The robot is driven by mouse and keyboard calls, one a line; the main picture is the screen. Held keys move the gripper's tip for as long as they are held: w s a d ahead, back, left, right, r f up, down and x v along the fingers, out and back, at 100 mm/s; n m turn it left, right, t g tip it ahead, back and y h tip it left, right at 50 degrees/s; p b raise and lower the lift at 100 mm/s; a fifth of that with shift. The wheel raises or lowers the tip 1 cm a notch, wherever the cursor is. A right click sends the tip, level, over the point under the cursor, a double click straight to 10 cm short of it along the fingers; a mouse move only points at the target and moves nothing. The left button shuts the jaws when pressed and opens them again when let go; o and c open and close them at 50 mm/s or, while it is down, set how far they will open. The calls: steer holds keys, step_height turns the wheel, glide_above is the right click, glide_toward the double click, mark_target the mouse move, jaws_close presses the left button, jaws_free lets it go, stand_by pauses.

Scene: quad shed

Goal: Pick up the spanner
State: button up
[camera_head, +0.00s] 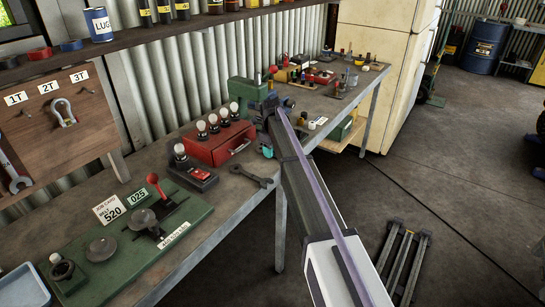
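A dark grey open-ended spanner (252,176) lies flat on the workbench (228,197), close to its front edge. It is in front of the red box and to the left of my arm. Another spanner (14,172) hangs on the wooden board at the far left. My arm reaches in from the bottom right.
A red box (219,145) with several bulb-topped pieces stands behind the spanner. A black device (193,174) is left of it. A green board (130,245) with a red-knobbed lever covers the near bench. A green vice-like machine (247,92) stands beyond. Bare bench surrounds the spanner's front.

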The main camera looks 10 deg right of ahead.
jaws_close()
steer(key=shift+r, duration=0.1)
step_height(320, 180, up, 10)
steer(key=p, duration=1)
step_height(320, 180, up, 7)
steer(key=p, duration=0.7)
